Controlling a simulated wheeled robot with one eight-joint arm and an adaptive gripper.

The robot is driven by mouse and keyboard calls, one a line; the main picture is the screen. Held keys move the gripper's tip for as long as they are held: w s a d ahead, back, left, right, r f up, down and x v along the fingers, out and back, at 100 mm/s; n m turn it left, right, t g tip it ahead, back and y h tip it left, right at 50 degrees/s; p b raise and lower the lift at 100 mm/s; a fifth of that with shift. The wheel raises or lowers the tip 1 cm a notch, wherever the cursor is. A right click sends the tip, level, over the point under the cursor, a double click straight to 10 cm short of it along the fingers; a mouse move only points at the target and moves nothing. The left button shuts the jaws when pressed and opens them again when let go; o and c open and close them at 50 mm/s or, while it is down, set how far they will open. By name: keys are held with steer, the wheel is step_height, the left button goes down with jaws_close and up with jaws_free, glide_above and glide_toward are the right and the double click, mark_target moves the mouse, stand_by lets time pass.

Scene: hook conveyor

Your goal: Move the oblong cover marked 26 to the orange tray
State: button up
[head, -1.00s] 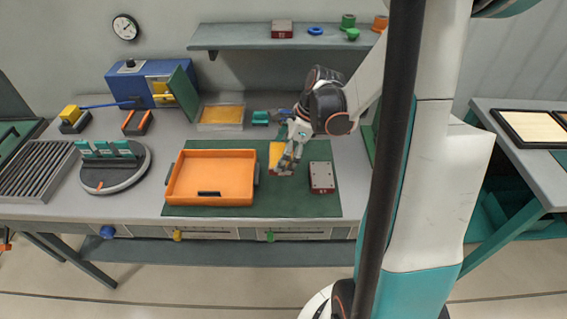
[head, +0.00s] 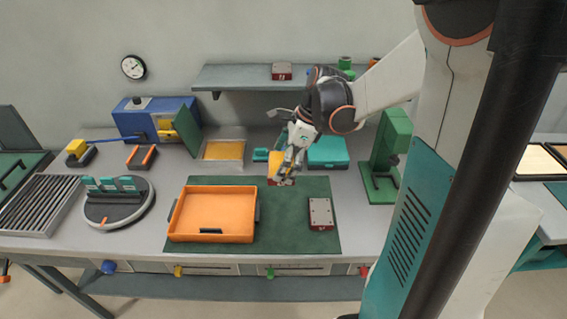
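My gripper (head: 287,172) points down over the back part of the green mat, right of the orange tray. Its fingers overlap a yellow-orange piece (head: 276,160), and a dark red edge shows just below it. I cannot tell whether the fingers are touching or holding anything, or whether they are open. A grey-topped dark red oblong block (head: 320,212) lies on the mat to the right of the tray. A similar block (head: 282,71) is on the shelf. Their markings are too small to read, so I cannot tell which is 26. The orange tray (head: 212,238) looks empty.
A teal box (head: 327,151) and a green press-like stand (head: 392,155) are behind and right of the mat. A round turntable (head: 118,205) with teal pieces is left of the tray. The shelf (head: 235,79) overhangs the back.

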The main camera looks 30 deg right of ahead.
steer(key=shift+r+p, duration=0.95)
steer(key=shift+r, duration=0.5)
